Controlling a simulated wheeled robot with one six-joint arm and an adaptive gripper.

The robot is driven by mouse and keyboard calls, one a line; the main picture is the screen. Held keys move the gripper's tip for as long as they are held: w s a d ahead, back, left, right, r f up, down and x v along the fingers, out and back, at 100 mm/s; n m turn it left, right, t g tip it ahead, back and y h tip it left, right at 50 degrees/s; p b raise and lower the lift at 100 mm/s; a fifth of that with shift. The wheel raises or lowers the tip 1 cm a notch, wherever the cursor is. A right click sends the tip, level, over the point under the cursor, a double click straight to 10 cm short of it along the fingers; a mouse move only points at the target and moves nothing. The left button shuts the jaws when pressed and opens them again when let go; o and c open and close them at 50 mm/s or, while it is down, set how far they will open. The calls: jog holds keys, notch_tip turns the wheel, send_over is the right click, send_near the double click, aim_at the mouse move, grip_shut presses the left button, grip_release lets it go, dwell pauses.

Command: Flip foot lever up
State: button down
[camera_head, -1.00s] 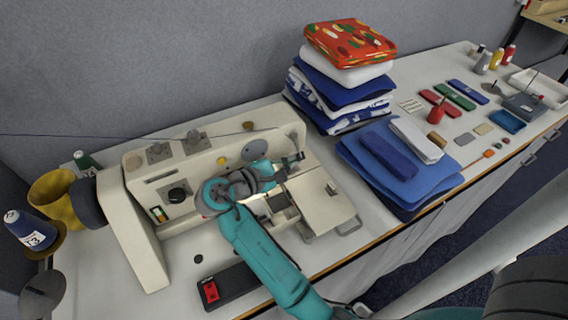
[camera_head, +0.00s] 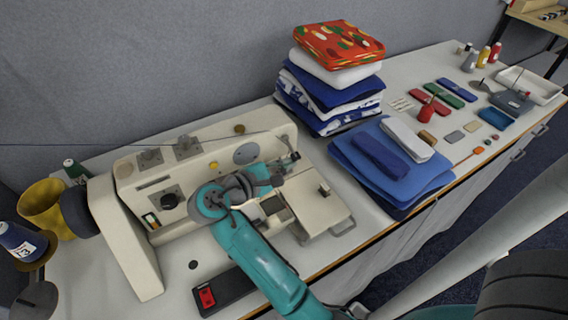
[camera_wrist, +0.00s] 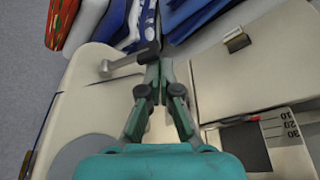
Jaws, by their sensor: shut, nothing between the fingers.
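The cream sewing machine (camera_head: 225,158) stands at the left of the table. My gripper (camera_head: 280,172) is at the machine's needle end, partly hidden by my own wrist in the head view. In the wrist view my gripper (camera_wrist: 150,55) is shut and empty, its tips by a dark rod-like part at the machine's end. A small grey lever-like part (camera_wrist: 106,68) sticks out of the machine's head, left of the fingertips; it may be the foot lever. I cannot tell whether the fingers touch it or how high it is set.
A stack of folded cloths (camera_head: 330,85) stands just behind the needle end. Blue folded cloths (camera_head: 400,185) lie to the right. A flat extension plate (camera_head: 315,200) lies beside the needle area.

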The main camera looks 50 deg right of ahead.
jog(key=shift+s+a+r, duration=0.1)
jog(key=shift+s+r, duration=0.2)
jog(key=shift+r, duration=0.3)
jog(key=shift+a, duration=0.1)
jog(key=v, duration=1.1)
jog(key=shift+a+r, duration=0.15)
jog(key=shift+a, duration=0.25)
jog(key=shift+d, duration=0.1)
